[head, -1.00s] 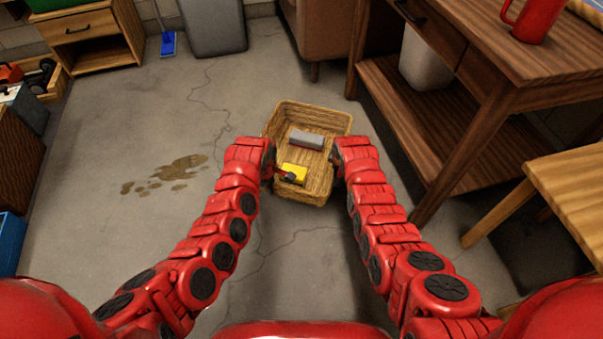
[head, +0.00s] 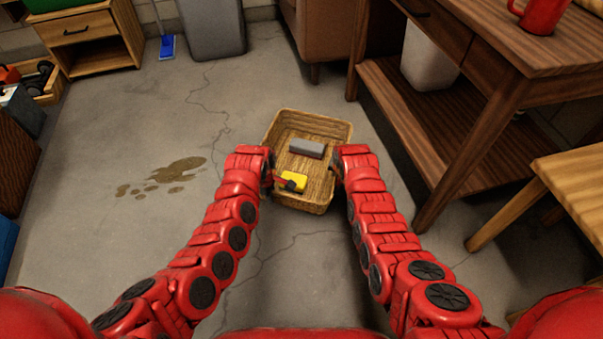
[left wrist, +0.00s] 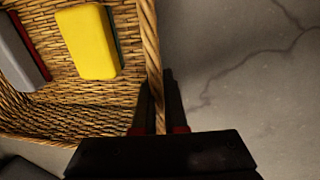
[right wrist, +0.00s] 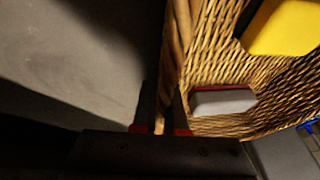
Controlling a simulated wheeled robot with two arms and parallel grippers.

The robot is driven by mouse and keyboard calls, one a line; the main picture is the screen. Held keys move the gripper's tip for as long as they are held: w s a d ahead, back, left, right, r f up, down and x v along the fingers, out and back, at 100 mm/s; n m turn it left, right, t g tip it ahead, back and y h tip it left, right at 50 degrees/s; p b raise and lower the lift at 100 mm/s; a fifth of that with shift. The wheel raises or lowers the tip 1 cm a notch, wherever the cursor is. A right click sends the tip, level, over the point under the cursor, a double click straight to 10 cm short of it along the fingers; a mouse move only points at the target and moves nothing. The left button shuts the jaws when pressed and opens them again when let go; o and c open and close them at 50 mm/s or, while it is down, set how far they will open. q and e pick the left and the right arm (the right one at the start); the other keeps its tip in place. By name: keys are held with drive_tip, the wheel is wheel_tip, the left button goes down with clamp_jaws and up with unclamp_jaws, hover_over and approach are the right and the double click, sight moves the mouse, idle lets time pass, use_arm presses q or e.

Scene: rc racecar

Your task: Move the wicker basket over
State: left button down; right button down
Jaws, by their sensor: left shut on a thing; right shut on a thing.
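The wicker basket (head: 312,121) is in the middle of the head view, held between my two arms. Inside it lie a grey block (head: 307,148) and a yellow block (head: 293,182). My left gripper (head: 269,170) is shut on the basket's left rim; the left wrist view shows the rim (left wrist: 150,50) between the fingers (left wrist: 158,110). My right gripper (head: 334,170) is shut on the right rim; the right wrist view shows the rim (right wrist: 178,50) between its fingers (right wrist: 160,112). I cannot tell how high the basket is above the floor.
A wooden workbench (head: 430,135) with a lower shelf stands at the right, and a light wooden stool (head: 575,185) is nearer. A grey bin (head: 212,28) and a brown armchair (head: 312,45) stand at the back. The floor (head: 110,130) at the left is clear apart from a brown stain (head: 178,170).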

use_arm(q)
drive_tip(key=shift+a+f+b, duration=0.1)
drive_tip(key=shift+f+b, duration=0.2)
drive_tip(key=shift+f, duration=0.25)
use_arm(e)
drive_tip(key=shift+w+d+f, duration=0.1)
drive_tip(key=shift+f, duration=0.4)
use_arm(q)
drive_tip(key=c, duration=1)
unclamp_jaws()
drive_tip(key=shift+r, duration=0.1)
use_arm(e)
drive_tip(key=c, duration=1)
unclamp_jaws()
use_arm(q)
drive_tip(key=shift+o, duration=0.2)
drive_tip(key=shift+r, duration=0.1)
use_arm(e)
drive_tip(key=shift+o, duration=0.2)
